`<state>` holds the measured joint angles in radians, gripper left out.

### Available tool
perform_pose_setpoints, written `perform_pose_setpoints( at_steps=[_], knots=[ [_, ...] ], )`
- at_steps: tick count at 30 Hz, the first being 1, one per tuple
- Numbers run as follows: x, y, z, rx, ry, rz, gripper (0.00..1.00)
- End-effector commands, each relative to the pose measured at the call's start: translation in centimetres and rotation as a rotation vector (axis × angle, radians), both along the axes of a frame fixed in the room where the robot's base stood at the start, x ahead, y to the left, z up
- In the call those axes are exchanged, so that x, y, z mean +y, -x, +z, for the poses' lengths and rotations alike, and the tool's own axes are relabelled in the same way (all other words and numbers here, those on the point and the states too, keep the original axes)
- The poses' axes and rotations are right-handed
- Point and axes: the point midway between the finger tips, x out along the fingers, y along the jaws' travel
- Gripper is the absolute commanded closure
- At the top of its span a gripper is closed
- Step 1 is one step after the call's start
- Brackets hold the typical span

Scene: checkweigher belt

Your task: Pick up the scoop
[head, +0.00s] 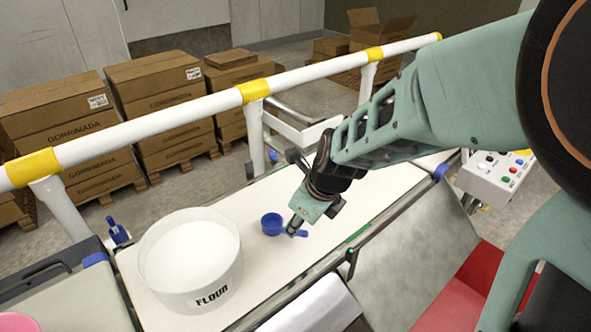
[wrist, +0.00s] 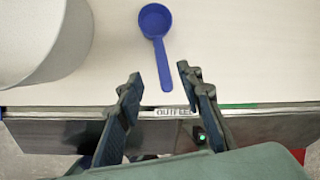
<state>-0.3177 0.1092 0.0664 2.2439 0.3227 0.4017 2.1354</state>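The blue scoop (head: 272,224) lies on the white belt, to the right of the flour tub. Its round cup is at the left and its handle points right, partly behind my gripper in the head view. In the wrist view the scoop (wrist: 157,40) lies with its cup away from me and its handle pointing toward the gap between my fingers. My gripper (wrist: 156,85) is open and empty, with its two fingers apart on either side of the handle's line. In the head view my gripper (head: 293,228) is close to the handle; contact is not clear.
A white tub marked FLOUR (head: 190,262) stands on the belt (head: 262,262) left of the scoop. A white and yellow rail (head: 200,105) runs behind the belt. A control box (head: 497,175) is at the right, a red bin (head: 455,290) in front. Stacked cartons (head: 70,120) stand behind.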

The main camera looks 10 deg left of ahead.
Motion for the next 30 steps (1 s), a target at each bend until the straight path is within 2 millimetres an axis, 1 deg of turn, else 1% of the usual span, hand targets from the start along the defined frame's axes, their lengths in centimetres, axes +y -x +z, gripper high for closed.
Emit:
perform_pose_setpoints(
  at_steps=[1, 6, 14, 17, 24, 27, 30],
  knots=[
    [0.2, -0.2, -1.2, 0.001, 0.000, 0.001, 0.66],
    [0.8, -0.9, -3.2, 0.001, 0.001, 0.003, 0.66],
    [1.2, -1.4, -4.1, 0.001, 0.001, 0.002, 0.66],
    [1.4, -1.7, -4.9, 0.001, 0.001, 0.003, 0.66],
    [2.2, -2.8, -7.5, 0.001, 0.001, 0.003, 0.66],
    [2.4, -3.1, -8.2, -0.001, 0.002, 0.003, 0.66],
    [2.5, -3.2, -8.3, -0.001, 0.002, 0.003, 0.66]
  ],
)
